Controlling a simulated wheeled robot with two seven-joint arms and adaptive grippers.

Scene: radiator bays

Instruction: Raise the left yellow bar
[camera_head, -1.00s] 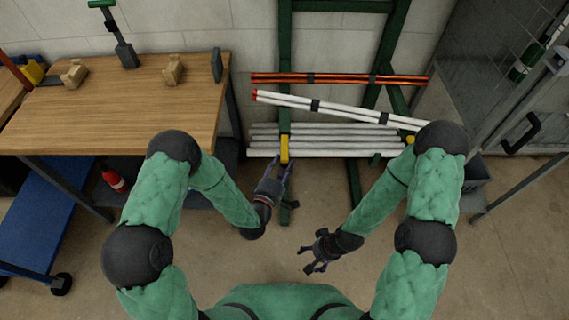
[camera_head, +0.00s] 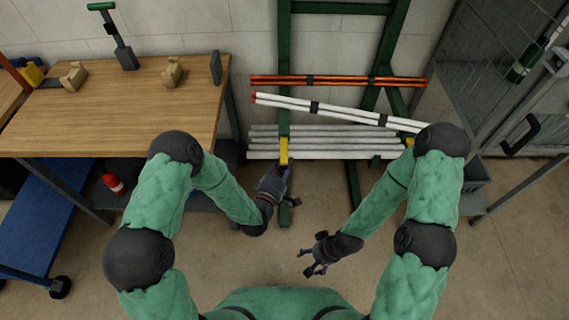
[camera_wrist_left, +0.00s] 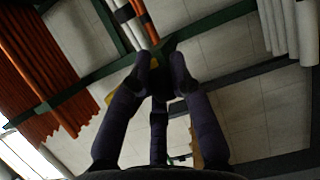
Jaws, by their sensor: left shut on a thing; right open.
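The left yellow bar (camera_head: 284,152) stands against the left green upright of the rack, in front of the stacked white tubes (camera_head: 340,154). My left gripper (camera_head: 282,169) is at its lower end and is shut on it. In the left wrist view the fingers (camera_wrist_left: 160,62) close in beside the green rack, with a little yellow showing next to them; the grip itself is mostly hidden. A second yellow bar (camera_head: 410,140) shows partly at the right upright, beside my right arm. My right gripper (camera_head: 306,263) is open and empty, low over the floor.
White tubes with red ends (camera_head: 335,110) lie sloping above the stack, and orange tubes (camera_head: 340,80) lie higher up. A wooden workbench (camera_head: 130,105) stands at left, a wire cage (camera_head: 500,70) at right. The floor (camera_head: 270,262) between my arms is clear.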

